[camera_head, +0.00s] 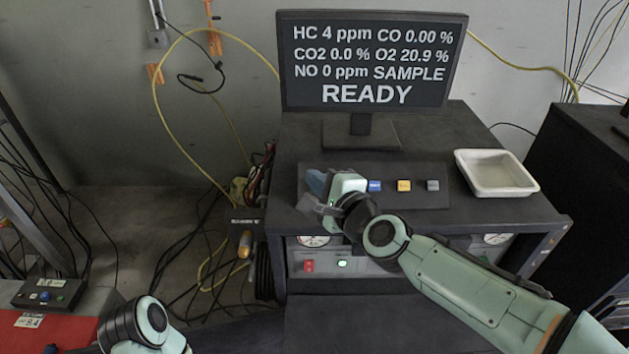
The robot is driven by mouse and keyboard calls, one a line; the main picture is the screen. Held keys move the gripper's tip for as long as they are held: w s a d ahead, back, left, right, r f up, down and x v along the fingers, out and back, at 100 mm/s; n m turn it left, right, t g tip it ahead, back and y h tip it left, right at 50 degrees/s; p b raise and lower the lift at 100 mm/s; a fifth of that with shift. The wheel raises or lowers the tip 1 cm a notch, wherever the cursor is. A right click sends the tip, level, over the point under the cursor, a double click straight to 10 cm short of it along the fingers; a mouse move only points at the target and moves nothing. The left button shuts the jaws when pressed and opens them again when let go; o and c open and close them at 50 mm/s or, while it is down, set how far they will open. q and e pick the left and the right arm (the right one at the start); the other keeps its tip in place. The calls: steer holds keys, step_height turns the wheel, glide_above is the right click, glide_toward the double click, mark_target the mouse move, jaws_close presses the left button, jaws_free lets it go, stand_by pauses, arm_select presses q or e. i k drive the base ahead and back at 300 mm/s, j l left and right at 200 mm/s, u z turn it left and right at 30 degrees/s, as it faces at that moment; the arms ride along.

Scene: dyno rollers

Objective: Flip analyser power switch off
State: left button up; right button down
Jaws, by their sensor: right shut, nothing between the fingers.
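The analyser's monitor (365,65) reads READY with gas values. It stands on a dark cabinet (470,135). A black panel (425,171) on the cabinet top carries a blue button (375,186), a yellow button (404,185) and a grey button (433,186). On the cabinet's front are a red switch or button (308,266) and a lit green one (342,263); I cannot tell which control is the power switch. My right gripper (316,206) is shut and empty at the panel's left end, above the red control. It hides that end. My left gripper is out of view.
A white tray (496,173) sits right of the panel. A blue item (317,182) shows behind my right gripper. Cables and a yellow hose (163,110) hang at the left. A red unit with a small control box (48,294) stands at lower left.

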mark_target(309, 263)
steer(key=k, duration=1)
